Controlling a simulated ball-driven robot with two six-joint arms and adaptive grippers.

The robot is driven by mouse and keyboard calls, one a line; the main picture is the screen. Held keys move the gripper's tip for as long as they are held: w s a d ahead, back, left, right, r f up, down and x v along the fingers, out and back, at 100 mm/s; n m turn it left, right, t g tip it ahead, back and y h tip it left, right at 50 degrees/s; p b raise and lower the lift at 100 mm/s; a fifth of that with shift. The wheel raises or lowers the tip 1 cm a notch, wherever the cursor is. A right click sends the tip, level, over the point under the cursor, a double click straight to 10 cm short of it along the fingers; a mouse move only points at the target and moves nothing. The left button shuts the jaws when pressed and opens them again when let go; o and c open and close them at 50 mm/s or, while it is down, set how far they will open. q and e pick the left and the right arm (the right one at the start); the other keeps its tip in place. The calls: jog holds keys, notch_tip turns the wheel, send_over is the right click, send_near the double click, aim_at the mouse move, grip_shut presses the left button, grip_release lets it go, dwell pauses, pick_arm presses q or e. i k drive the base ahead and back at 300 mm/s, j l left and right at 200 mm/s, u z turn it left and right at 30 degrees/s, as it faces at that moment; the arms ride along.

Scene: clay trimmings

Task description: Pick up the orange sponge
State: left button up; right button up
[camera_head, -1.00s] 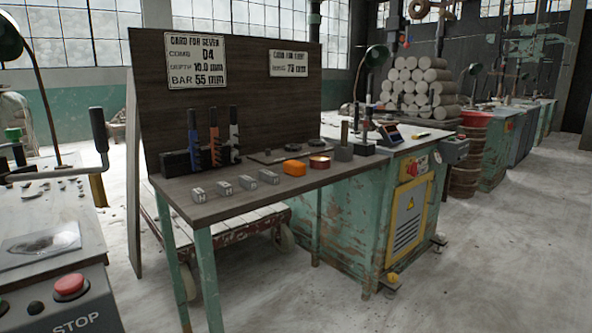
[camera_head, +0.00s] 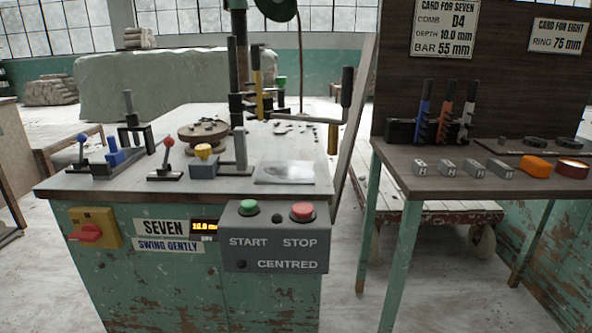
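An orange block that looks like the sponge (camera_head: 535,166) lies on the dark wooden bench (camera_head: 412,182) at the right of the picture. It sits just left of a round tin with a red side (camera_head: 572,169) and right of a row of small grey marked blocks (camera_head: 474,168). Neither of my grippers shows in this view.
A green machine labelled SEVEN (camera_head: 160,227) stands at the left, with levers, a START/STOP box (camera_head: 276,238) and a crank handle (camera_head: 346,88). Upright combs (camera_head: 443,115) stand behind the grey blocks. A tall board (camera_head: 470,75) backs the bench. Pale floor shows between machine and bench.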

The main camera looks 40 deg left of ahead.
aim_at(535, 166)
jog(key=i+z, duration=0.35)
jog(key=i, duration=0.15)
jog(key=i+j+z, duration=0.1)
jog(key=i+z, duration=0.25)
jog(key=i, duration=0.15)
